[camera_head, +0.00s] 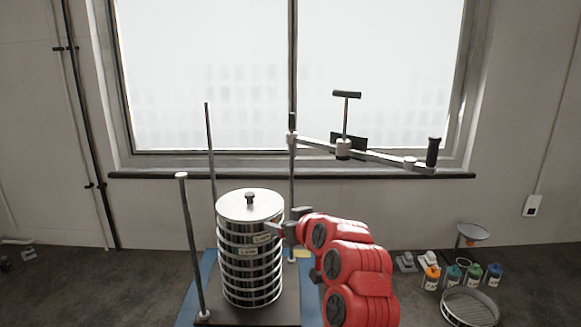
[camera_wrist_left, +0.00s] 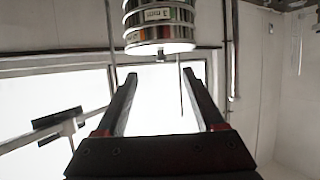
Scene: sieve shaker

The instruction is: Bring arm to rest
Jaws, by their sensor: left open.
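My left gripper (camera_head: 284,222) reaches in on its red arm from the lower right to the right side of the sieve stack (camera_head: 248,262). In the left wrist view, its two dark fingers are spread with nothing between them (camera_wrist_left: 160,78). The sieve stack also shows there at the top (camera_wrist_left: 160,30), beyond the fingertips, with a "3 mm" label. The stack is upright, with several metal rings and a knobbed lid (camera_head: 249,202). Whether the gripper touches the stack I cannot tell. My right gripper is out of view.
The clamp bar (camera_head: 385,158) with a T-handle (camera_head: 346,96) is swung right of the stack. Upright rods (camera_head: 190,245) flank the stack on its base. Bottles (camera_head: 452,277), a loose sieve (camera_head: 470,308) and a funnel (camera_head: 473,233) are at the right. The counter at left is mostly clear.

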